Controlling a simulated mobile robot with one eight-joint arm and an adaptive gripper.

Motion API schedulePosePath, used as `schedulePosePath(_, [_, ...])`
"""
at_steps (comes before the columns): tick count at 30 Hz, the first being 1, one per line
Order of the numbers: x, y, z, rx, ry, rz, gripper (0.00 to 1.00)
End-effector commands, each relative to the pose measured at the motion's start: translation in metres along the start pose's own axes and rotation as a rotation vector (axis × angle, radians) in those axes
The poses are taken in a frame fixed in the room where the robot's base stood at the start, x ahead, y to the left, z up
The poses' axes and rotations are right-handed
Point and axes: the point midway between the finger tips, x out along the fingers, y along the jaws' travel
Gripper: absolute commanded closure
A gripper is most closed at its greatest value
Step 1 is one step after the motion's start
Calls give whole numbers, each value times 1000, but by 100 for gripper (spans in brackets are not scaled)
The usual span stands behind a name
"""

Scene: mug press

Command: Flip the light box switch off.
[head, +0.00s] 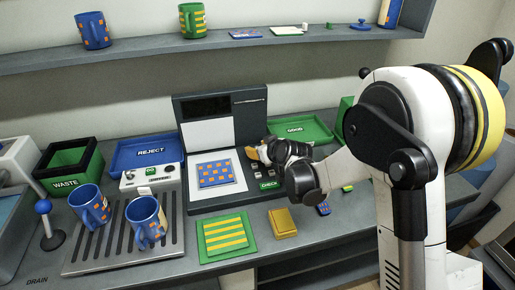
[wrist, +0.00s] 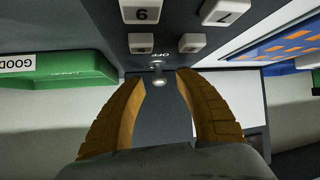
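The light box (head: 180,115) is a dark grey unit with an upright back and a low base, seen in the head view. A blue card with orange squares (head: 218,172) lies on its white panel. In the wrist view a small metal toggle switch (wrist: 159,74) stands on a grey face beside the upside-down word OFF. My gripper (wrist: 160,86) is open, its two orange fingers on either side of the switch, with gaps visible. In the head view my gripper (head: 252,153) is over the right part of the light box, and my wrist hides the switch there.
Pale keys (wrist: 141,11) sit close beyond the switch. The green GOOD tray (head: 303,130) is behind my wrist; the blue REJECT tray (head: 150,153) is left of the box. Blue mugs (head: 147,222) stand on the drain rack. Green and yellow pads lie in front.

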Motion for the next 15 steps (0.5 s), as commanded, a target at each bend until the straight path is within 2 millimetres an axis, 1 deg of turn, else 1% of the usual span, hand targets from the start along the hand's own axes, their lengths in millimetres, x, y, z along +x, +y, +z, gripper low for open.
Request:
schedulePosePath(8, [-2, 0, 0, 0, -1, 0, 61])
schedulePosePath(11, [-10, 0, 0, 0, -1, 0, 61])
schedulePosePath(14, [-28, 0, 0, 1, -1, 0, 61])
schedulePosePath(15, [-37, 0, 0, 1, -1, 0, 61])
